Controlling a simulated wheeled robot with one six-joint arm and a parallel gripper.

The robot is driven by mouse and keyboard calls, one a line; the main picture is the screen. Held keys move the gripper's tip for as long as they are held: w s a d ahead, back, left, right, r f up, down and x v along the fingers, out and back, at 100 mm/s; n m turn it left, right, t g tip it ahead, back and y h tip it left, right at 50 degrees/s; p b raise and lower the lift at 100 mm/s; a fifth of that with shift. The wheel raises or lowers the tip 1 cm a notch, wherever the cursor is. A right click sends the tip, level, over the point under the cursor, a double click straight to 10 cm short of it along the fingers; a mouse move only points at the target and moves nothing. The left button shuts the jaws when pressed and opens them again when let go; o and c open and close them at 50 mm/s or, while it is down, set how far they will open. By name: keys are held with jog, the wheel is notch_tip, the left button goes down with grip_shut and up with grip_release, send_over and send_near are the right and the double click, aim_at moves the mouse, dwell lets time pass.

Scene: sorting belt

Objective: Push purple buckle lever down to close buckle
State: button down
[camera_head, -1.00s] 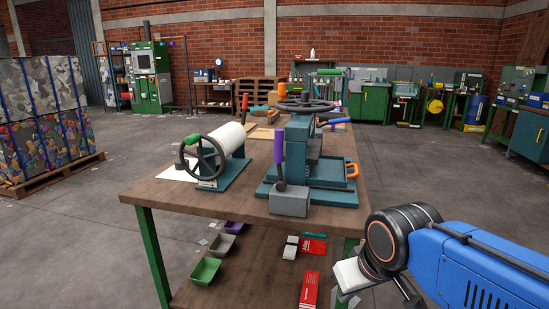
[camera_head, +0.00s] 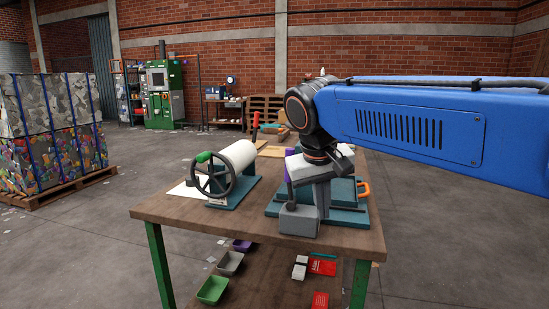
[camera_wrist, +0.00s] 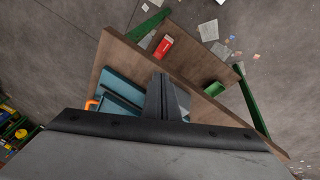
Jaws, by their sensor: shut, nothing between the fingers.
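A teal press with a base plate (camera_head: 352,215) stands on the right part of the wooden table. A small strip of purple (camera_head: 289,168), seemingly the buckle lever's grip, shows left of my wrist; its dark lower part runs down to a grey block (camera_head: 299,221). My gripper (camera_head: 323,212) points down over the press, just right of the lever and apparently apart from it, though depth is hard to judge. Its fingers are together and empty in the wrist view (camera_wrist: 164,98). My arm and gripper hide the press column, handwheel and most of the purple grip.
A roller machine with a dark handwheel (camera_head: 214,175) and a white drum (camera_head: 240,157) stands at the left of the table (camera_head: 235,229). An orange handle (camera_head: 364,189) sticks out at the press's right. Small bins and red packets lie below. Open floor surrounds the table.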

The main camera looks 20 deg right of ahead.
jog(key=w+a+r+m+h, duration=0.4)
jog(key=w+a+r, duration=1.1)
jog(key=a+r, duration=0.1)
jog(key=shift+a, duration=0.3)
jog(key=shift+w, duration=0.1)
jog(key=d+f, duration=0.8)
jog(key=d, duration=0.1)
jog(key=shift+w+d, duration=0.2)
jog(key=shift+w, duration=0.15)
